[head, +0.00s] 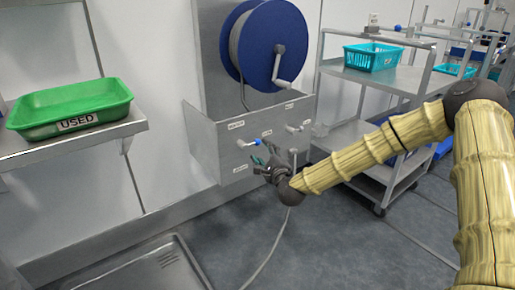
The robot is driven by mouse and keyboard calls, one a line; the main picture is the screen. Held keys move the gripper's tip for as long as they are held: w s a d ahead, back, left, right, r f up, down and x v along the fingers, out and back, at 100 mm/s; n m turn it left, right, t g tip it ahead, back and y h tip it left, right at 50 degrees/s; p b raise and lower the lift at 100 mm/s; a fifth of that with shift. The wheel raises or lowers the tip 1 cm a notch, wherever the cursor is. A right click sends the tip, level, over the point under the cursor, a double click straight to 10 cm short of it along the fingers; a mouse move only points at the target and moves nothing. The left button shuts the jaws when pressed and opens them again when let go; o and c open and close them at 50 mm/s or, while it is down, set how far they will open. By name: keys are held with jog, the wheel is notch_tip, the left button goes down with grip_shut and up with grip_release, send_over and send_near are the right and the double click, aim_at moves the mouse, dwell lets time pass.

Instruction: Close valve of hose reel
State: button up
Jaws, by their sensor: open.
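The blue hose reel (257,50) with a grey crank handle (282,83) is mounted on a grey wall plate. Below it is a steel panel (207,140) with small white labels. I cannot tell from the labels which one is the reel's valve. My gripper (260,164) is open in front of the panel's lower part, just below the blue-grip lever. Its fingertips are small and partly hidden, so contact is unclear.
A pale hose (270,250) hangs down to the floor beside my gripper. A green tray marked USED (75,105) sits on a shelf at left. A wheeled steel rack (365,140) with a teal basket (373,56) stands at right.

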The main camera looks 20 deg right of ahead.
aim_at(258, 144)
jog(key=w, duration=0.2)
jog(key=w+b, duration=0.1)
jog(key=w, duration=0.3)
jog(key=shift+w+a+b, duration=0.25)
jog(key=shift+w+b, duration=0.1)
